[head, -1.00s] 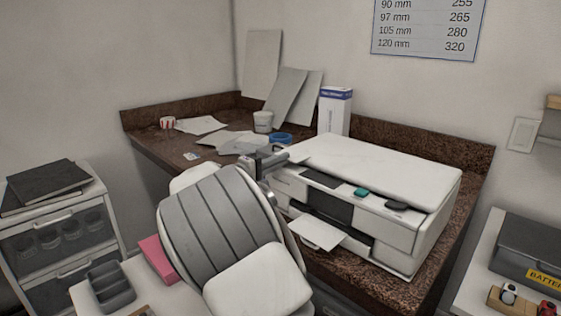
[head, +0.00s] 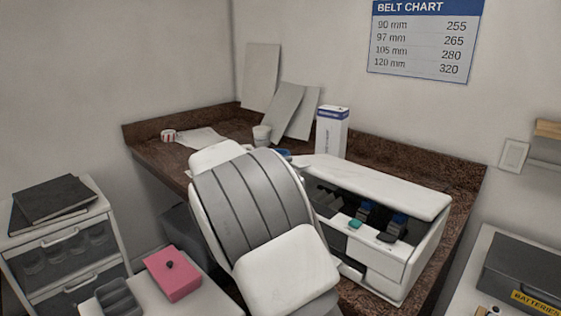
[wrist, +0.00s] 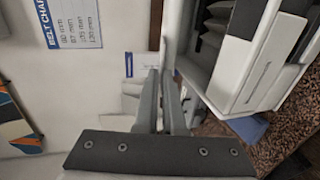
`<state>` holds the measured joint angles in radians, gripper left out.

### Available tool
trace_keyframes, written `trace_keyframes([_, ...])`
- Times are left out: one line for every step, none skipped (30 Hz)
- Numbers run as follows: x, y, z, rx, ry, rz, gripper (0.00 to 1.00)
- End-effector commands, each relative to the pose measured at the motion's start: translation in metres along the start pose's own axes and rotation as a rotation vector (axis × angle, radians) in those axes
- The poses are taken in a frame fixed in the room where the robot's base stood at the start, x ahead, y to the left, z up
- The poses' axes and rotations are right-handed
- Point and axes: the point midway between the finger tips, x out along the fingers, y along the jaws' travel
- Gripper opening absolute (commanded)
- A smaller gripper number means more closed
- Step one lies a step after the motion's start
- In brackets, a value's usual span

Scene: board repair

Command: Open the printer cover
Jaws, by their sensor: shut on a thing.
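The white printer (head: 425,262) stands on the brown speckled counter. Its white cover (head: 375,183) is lifted at the front, and the dark inside with blue-topped parts (head: 398,222) shows below it. In the wrist view the printer body (wrist: 255,60) is at the upper right. My gripper (wrist: 165,76) is shut on the cover, which looks like a thin edge (wrist: 172,28) between and beyond the fingers. The exact contact is hard to make out. In the head view my arm hides the gripper and the printer's left part.
A white and blue box (head: 331,135) stands behind the printer, near the wall. Papers and a cup (head: 261,135) lie to the left on the counter (head: 150,148). A pink box (head: 172,275) and a grey tray (head: 118,298) are at the lower left.

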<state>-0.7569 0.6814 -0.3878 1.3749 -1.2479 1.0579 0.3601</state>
Motion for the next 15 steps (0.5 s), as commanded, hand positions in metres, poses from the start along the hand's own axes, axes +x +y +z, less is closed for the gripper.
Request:
trace_keyframes([-0.001, 0.019, 0.001, 0.004, -0.001, -0.025, 0.0])
trace_keyframes([-0.001, 0.024, 0.0, 0.004, -0.001, -0.04, 0.0])
trace_keyframes([0.0, 0.031, 0.0, 0.004, -0.001, -0.061, 0.0])
trace_keyframes([0.001, 0.035, 0.001, 0.004, -0.001, -0.078, 0.0])
trace_keyframes([0.001, 0.039, 0.0, 0.004, 0.0, -0.094, 0.0])
trace_keyframes([0.002, 0.045, 0.0, 0.005, -0.001, -0.115, 0.0])
trace_keyframes([0.004, 0.05, 0.001, 0.004, -0.001, -0.13, 0.0])
trace_keyframes([0.004, 0.054, 0.001, 0.005, -0.002, -0.146, 0.0])
trace_keyframes([0.006, 0.06, 0.001, 0.004, -0.001, -0.167, 0.0])
trace_keyframes([0.007, 0.064, 0.0, 0.004, -0.001, -0.183, 0.0])
trace_keyframes([0.008, 0.069, 0.0, 0.005, -0.001, -0.199, 0.0])
trace_keyframes([0.011, 0.074, 0.001, 0.004, -0.001, -0.22, 0.0])
trace_keyframes([0.012, 0.078, 0.0, 0.005, 0.0, -0.236, 0.0])
trace_keyframes([0.013, 0.083, 0.0, 0.005, -0.001, -0.252, 0.0])
trace_keyframes([0.016, 0.088, 0.0, 0.004, -0.001, -0.273, 0.0])
